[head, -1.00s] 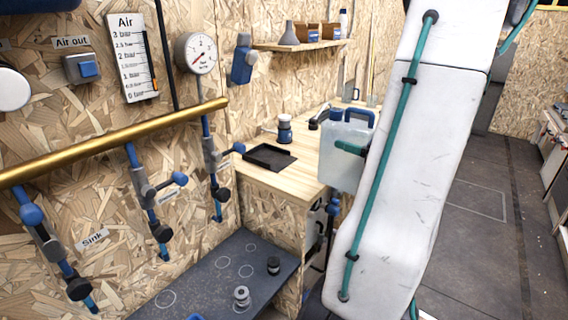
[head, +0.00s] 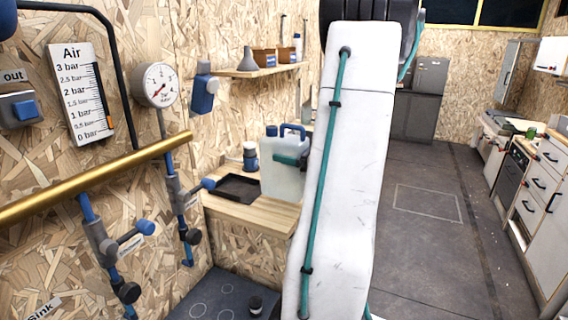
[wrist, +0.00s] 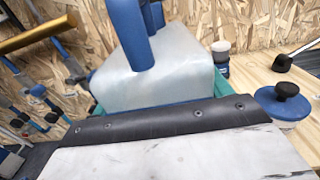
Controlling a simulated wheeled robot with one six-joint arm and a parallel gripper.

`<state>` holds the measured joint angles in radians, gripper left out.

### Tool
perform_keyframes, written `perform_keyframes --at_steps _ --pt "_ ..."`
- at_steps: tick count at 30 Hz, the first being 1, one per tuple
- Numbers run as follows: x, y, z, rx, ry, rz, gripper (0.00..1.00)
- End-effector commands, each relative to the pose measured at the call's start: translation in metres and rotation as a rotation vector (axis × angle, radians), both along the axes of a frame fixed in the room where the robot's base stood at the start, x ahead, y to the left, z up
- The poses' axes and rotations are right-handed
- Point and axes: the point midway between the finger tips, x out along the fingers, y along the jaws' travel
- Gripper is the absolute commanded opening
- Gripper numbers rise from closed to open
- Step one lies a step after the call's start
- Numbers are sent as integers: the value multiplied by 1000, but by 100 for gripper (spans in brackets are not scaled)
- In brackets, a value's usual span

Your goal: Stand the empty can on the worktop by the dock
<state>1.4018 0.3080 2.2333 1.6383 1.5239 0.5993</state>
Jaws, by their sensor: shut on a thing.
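The can is a translucent whitish canister (head: 281,182) with a blue handle and blue cap. It stands about upright in my gripper (head: 291,160), whose teal fingers are shut on it. In the wrist view the can (wrist: 160,78) fills the upper middle, with teal finger parts at its sides. In the head view the can overlaps the pale wooden worktop (head: 250,216), just right of a black tray (head: 238,188). I cannot tell whether its base touches the wood. No part is clearly marked as the dock. My arm hides the worktop's right side.
A white bottle with a blue base (head: 250,157) stands behind the tray. A blue-lidded white pot (wrist: 284,102) is right of the can in the wrist view. A brass pipe (head: 95,178) with valves runs along the left wall. A shelf (head: 262,70) hangs above. Floor at right is clear.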

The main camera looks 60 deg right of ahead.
Motion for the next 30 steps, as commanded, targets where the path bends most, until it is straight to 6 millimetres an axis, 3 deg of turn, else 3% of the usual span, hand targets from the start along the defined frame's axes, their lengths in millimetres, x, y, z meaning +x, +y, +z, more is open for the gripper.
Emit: perform_keyframes --at_steps 9,15,26,27,29,30 --pt "26 -8 -2 -1 -1 1 50" --pt "24 -8 -35 3 0 -2 50" --pt "23 -8 -40 0 -1 -1 50" --pt "23 -8 -41 1 0 -1 80" --pt "23 -8 -40 0 0 -1 97" --pt "23 -8 -40 0 0 -1 99"
